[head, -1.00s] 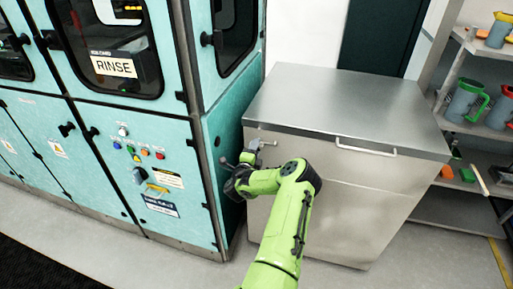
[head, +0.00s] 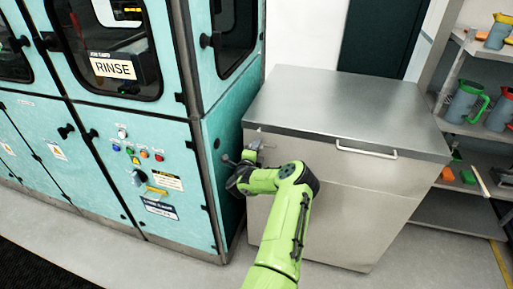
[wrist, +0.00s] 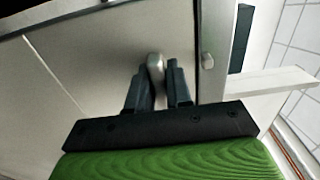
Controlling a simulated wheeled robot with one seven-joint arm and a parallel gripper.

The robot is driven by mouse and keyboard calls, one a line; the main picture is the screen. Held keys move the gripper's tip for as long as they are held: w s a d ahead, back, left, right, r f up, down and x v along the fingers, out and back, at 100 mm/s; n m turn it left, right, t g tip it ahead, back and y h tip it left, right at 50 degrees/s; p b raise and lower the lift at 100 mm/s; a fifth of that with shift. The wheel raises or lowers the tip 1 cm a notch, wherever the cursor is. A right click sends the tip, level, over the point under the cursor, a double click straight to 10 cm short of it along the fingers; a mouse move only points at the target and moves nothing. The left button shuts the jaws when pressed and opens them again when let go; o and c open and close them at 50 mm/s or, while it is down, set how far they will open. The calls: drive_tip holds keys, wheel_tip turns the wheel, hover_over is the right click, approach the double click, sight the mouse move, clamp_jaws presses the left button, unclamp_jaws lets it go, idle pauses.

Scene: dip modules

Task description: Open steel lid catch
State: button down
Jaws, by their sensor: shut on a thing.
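The steel cabinet (head: 330,210) has a flat brushed lid (head: 350,105) that lies closed. The steel catch is at the cabinet's front left corner, just under the lid edge. In the wrist view the catch (wrist: 155,68) is a small rounded metal lever between my two dark fingers. My gripper (wrist: 158,88) is shut on it. In the head view my gripper (head: 248,162) is at that same corner, and my fingers and wrist largely hide the catch.
A white bar handle (head: 366,149) runs along the lid's front edge. The teal rinse machine (head: 165,150) stands close on the left of my gripper. Shelves with jugs (head: 465,100) stand at the right. Grey floor lies clear in front.

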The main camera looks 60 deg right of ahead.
drive_tip(key=shift+r+n+p, duration=0.2)
drive_tip(key=shift+n+p, duration=0.3)
drive_tip(key=shift+p, duration=0.45)
drive_tip(key=shift+f+n+p, duration=0.2)
drive_tip(key=shift+n+p, duration=0.3)
drive_tip(key=shift+n, duration=0.1)
drive_tip(key=c, duration=1.1)
unclamp_jaws()
drive_tip(key=a, duration=0.5)
drive_tip(key=s+a+p, duration=0.1)
drive_tip(key=a, duration=0.4)
drive_tip(key=s+a+p, duration=0.1)
drive_tip(key=a, duration=0.4)
drive_tip(key=shift+s+a, duration=0.25)
drive_tip(key=shift+a, duration=0.1)
